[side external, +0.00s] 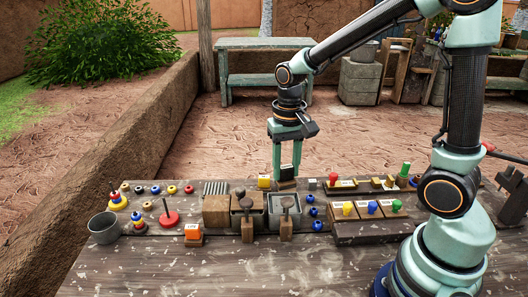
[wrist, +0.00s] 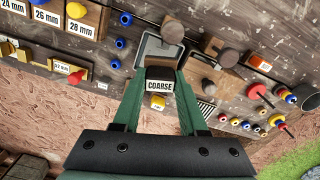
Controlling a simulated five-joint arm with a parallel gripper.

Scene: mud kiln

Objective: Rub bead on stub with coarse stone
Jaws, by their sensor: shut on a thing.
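My gripper (side external: 286,168) points down over the back edge of the workbench. Its green fingers are shut on the coarse stone (wrist: 160,73), a dark block whose white label reads COARSE. The stone also shows low between the fingers in the side view (side external: 287,184). It is close to the bench top; I cannot tell whether it touches. Small blue beads (side external: 310,198) sit in a row to the right of the gripper, and show at the upper left in the wrist view (wrist: 119,43). I cannot tell which bead is on a stub.
A grey tray (wrist: 146,48) and wooden blocks with knobbed handles (side external: 247,228) stand just in front. A yellow block (side external: 264,182) is left of the stone. Ring-stacked pegs (side external: 117,201), a red disc with a post (side external: 169,218) and a grey cup (side external: 104,227) stand left. Labelled racks (side external: 370,220) fill the right.

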